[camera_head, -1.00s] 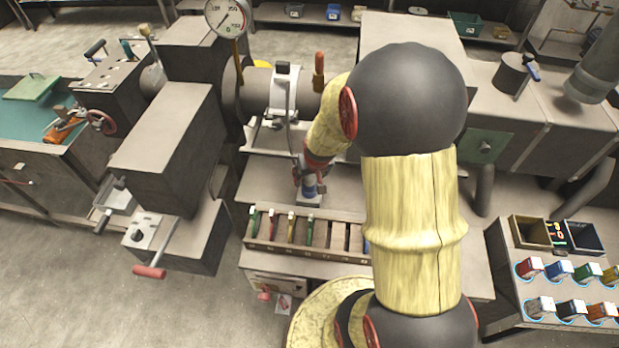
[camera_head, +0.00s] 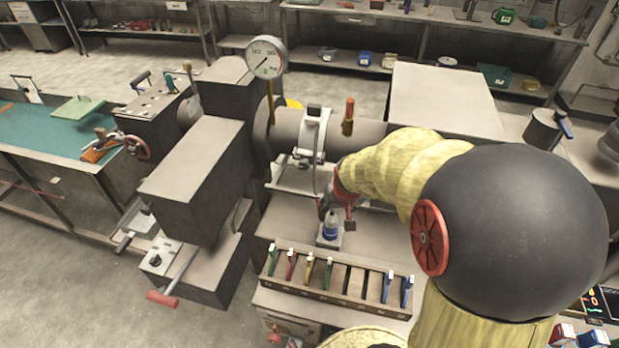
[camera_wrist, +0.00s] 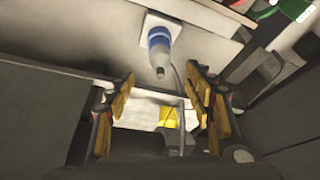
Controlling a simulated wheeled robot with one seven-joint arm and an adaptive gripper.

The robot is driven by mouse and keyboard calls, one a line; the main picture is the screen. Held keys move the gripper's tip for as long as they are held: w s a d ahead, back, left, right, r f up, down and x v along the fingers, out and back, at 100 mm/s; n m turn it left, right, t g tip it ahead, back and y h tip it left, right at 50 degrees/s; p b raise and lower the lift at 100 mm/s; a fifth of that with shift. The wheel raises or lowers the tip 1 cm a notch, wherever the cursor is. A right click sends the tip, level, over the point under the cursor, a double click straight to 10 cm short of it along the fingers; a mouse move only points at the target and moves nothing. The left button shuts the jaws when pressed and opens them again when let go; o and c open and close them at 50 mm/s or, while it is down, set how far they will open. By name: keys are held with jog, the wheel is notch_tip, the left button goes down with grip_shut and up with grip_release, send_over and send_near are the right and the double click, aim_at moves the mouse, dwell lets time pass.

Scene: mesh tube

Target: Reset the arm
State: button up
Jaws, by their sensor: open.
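My arm, yellow-sleeved with a large dark joint, reaches from the lower right of the head view towards the machine. My gripper (camera_head: 330,207) is small and partly hidden there, close to a small blue and clear bottle-like thing (camera_head: 330,227) on a pale square pad. In the wrist view my gripper (camera_wrist: 165,108) is open, with yellow-padded fingers wide apart and nothing between them. The bottle-like thing (camera_wrist: 159,45) shows beyond the fingertips at the top centre, apart from them.
A slotted rack (camera_head: 335,291) with several coloured tools stands in front of the pad. The grey machine (camera_head: 195,170) with a pressure gauge (camera_head: 266,57) stands to the left, its horizontal cylinder (camera_head: 352,137) behind my gripper. A green-topped bench (camera_head: 45,130) is farther left.

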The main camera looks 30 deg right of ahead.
jog(key=s+a+r+g+y, duration=0.1)
jog(key=s+a+r+g, duration=0.1)
jog(key=s+a, duration=0.4)
jog(key=s+a+r+n+t+y+b, duration=0.1)
jog(key=s+a+r+n, duration=0.4)
jog(key=a+r, duration=0.9)
jog(key=shift+s+a+t+b, duration=0.3)
jog(key=shift+s+t+b, duration=0.65)
jog(key=shift+t, duration=0.25)
jog(key=shift+s+r, duration=0.1)
jog(key=shift+c, duration=0.8)
